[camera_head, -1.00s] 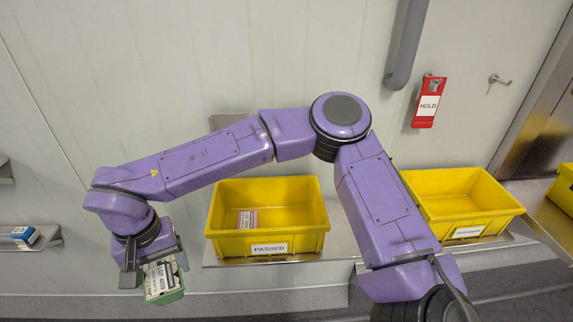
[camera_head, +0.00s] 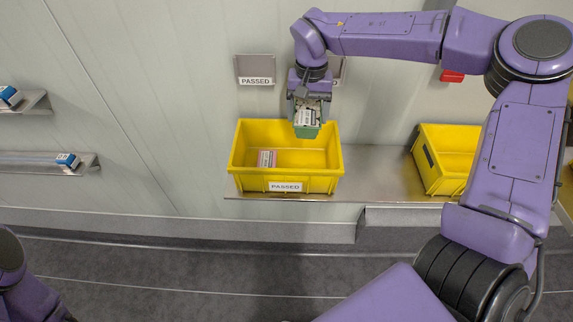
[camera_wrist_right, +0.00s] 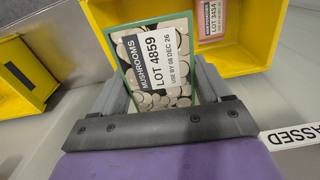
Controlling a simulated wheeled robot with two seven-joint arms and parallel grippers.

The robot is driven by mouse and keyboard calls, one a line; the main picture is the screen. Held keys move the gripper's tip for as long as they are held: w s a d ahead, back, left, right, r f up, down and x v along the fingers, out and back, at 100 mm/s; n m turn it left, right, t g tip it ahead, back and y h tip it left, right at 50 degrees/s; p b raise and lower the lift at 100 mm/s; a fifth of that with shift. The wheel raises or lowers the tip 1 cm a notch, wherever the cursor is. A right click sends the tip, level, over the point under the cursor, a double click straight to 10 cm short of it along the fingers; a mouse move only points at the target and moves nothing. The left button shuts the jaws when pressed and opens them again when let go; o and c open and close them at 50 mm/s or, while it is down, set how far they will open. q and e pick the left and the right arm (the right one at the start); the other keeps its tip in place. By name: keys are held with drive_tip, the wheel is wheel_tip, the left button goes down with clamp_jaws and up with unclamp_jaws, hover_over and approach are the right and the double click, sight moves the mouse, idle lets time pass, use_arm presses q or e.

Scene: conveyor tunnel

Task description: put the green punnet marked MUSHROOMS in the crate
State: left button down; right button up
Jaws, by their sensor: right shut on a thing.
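The green punnet (camera_head: 307,120) marked MUSHROOMS is held in my right gripper (camera_head: 308,100), which is shut on it. In the right wrist view the punnet (camera_wrist_right: 158,62) shows its label, LOT 4859, between the two fingers. In the head view it hangs over the back right part of the yellow crate (camera_head: 242,178) marked PASSED, at about its rear rim. My left gripper is not in view.
A second yellow crate (camera_head: 428,160) stands on the same shelf (camera_head: 380,180) to the right, partly behind my arm. A PASSED sign (camera_head: 255,70) is on the wall. Small wall shelves with blue-and-white packs (camera_head: 67,160) are at the left.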

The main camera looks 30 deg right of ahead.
drive_tip(key=b, duration=0.6)
hover_over(307, 158)
drive_tip(key=s+a, duration=0.3)
wheel_tip(307, 158, down, 8)
drive_tip(key=shift+n, duration=0.3)
drive_tip(key=f, duration=0.4)
drive_tip(key=f+p, duration=0.1)
drive_tip(key=f, duration=0.4)
drive_tip(key=shift+s+d+f, duration=0.1)
drive_tip(key=shift+d+f, duration=0.1)
drive_tip(key=shift+f, duration=0.05)
drive_tip(key=o, duration=1.5)
drive_tip(key=shift+f, duration=0.1)
drive_tip(key=shift+c, duration=0.2)
wheel_tip(307, 158, up, 12)
drive_tip(key=shift+r, duration=0.15)
